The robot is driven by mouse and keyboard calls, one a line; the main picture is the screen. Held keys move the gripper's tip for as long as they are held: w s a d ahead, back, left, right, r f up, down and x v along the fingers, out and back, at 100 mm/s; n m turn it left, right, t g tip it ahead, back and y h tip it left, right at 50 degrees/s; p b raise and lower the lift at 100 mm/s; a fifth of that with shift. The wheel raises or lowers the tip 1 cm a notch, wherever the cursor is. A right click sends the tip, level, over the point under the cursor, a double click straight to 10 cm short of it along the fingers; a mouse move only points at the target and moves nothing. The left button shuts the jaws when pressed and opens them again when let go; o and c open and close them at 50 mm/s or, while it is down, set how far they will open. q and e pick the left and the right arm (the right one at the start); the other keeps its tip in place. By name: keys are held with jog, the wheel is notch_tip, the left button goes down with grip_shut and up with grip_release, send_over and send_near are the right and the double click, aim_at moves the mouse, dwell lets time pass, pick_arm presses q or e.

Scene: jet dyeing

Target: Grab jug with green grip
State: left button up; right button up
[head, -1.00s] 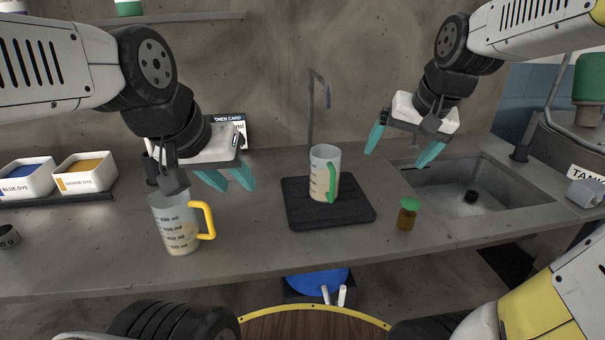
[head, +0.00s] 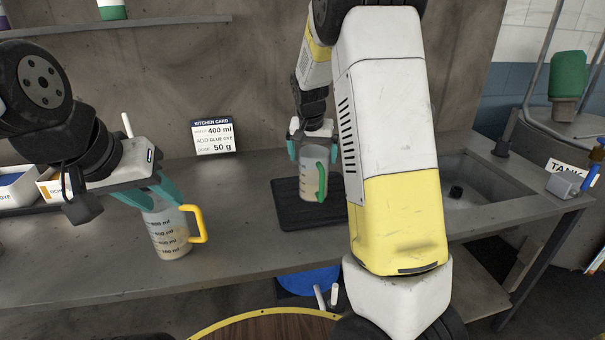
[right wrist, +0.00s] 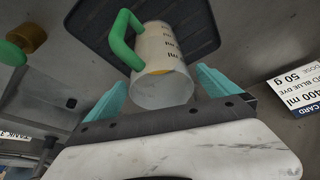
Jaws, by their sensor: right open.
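The jug with the green grip (head: 309,181) stands upright on a black mat (head: 287,215). It is clear, with the green handle on its right in the head view. My right gripper (head: 312,148) is at its upper part. In the right wrist view, the open fingers of this gripper (right wrist: 160,92) are on either side of the jug (right wrist: 160,85). The green handle points away to the upper left there. A jug with a yellow handle (head: 170,240) stands on the counter at left. My left gripper (head: 158,197) is at its rim, fingers apart; whether they press on it is unclear.
My right arm covers the right of the mat and part of the sink (head: 470,185). A kitchen card (head: 213,136) stands at the back. A green-capped brown bottle (right wrist: 27,37) shows in the right wrist view. Dye trays are at far left.

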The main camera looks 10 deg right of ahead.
jog(key=x, duration=0.3)
jog(key=shift+w+f, duration=0.1)
jog(key=shift+f, duration=0.2)
jog(key=c, duration=1.8)
jog(key=shift+r, duration=0.1)
jog(key=shift+c, duration=0.6)
jog(key=shift+d+r, duration=0.1)
